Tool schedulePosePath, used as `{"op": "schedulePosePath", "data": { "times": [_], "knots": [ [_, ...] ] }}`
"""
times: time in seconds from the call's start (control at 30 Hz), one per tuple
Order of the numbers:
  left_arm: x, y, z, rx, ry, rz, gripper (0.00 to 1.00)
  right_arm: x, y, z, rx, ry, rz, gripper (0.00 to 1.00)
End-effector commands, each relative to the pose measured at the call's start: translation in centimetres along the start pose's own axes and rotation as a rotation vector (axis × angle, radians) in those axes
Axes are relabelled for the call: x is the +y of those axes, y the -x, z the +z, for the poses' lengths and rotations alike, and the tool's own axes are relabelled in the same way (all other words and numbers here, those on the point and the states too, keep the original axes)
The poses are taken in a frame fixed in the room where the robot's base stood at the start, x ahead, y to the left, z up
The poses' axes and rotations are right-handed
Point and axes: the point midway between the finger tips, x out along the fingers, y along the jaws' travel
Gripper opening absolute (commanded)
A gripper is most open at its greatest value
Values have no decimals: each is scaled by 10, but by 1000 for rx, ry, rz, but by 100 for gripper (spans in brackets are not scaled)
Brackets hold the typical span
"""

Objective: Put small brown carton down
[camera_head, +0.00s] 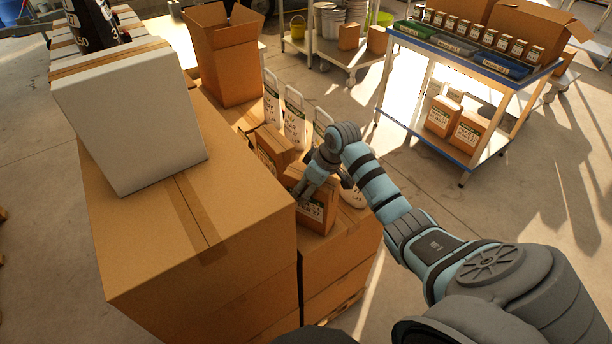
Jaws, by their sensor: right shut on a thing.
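A small brown carton (316,211) with a white and green label is at the near end of a row of goods on a large brown box (343,246). My right gripper (308,190) comes down on it from above and is shut on it. The carton looks upright and at or very near the box top; I cannot tell whether it rests there. The gripper hides part of its top. My left gripper is not in view.
Another carton (270,152) and several white bags (294,118) stand just behind. A taller box (150,240) with a white package (130,115) rises at left. An open box (222,55) stands behind. A cart (468,85) with bins is at right.

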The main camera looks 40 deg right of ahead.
Motion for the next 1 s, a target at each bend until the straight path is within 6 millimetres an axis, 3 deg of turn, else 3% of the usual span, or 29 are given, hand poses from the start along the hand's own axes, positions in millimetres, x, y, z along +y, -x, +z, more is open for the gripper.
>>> {"op": "schedulePosePath", "data": {
  "times": [0.17, 0.2, 0.3, 0.7, 0.77, 1.0],
  "knots": [
    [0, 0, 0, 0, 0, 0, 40, 1, 0, 0, 4, 1, 3, 0],
    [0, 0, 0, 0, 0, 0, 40, 0, -1, 1, 0, 0, 1, 57],
    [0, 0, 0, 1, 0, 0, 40, 0, -1, 1, 0, 0, 1, 73],
    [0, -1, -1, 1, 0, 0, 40, 1, 6, 0, 2, 0, 3, 75],
    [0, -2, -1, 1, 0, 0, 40, 1, 15, 0, 3, 2, 3, 75],
    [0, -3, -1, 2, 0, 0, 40, 2, 81, 0, 3, 3, 7, 75]
  ]
}}
